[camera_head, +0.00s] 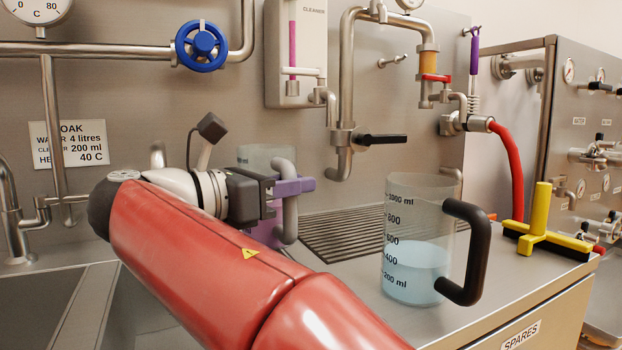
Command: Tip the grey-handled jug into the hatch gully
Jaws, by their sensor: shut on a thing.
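The grey-handled jug (268,154) is a clear jug, mostly hidden behind my gripper and red arm. Its rim shows above my gripper, and pinkish-purple liquid shows low in it. It looks upright. My gripper (294,186), with purple fingers, is shut on its grey handle (287,220). I cannot tell whether the jug's base touches the counter. No part in view is clearly marked as the hatch gully.
A black-handled measuring jug (415,215) with pale blue liquid stands on the counter at right. A slotted drain grate (350,232) lies behind it. A yellow squeegee (541,230) lies farther right. A sink (40,310) is at lower left. Pipes and a black lever (382,139) hang above.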

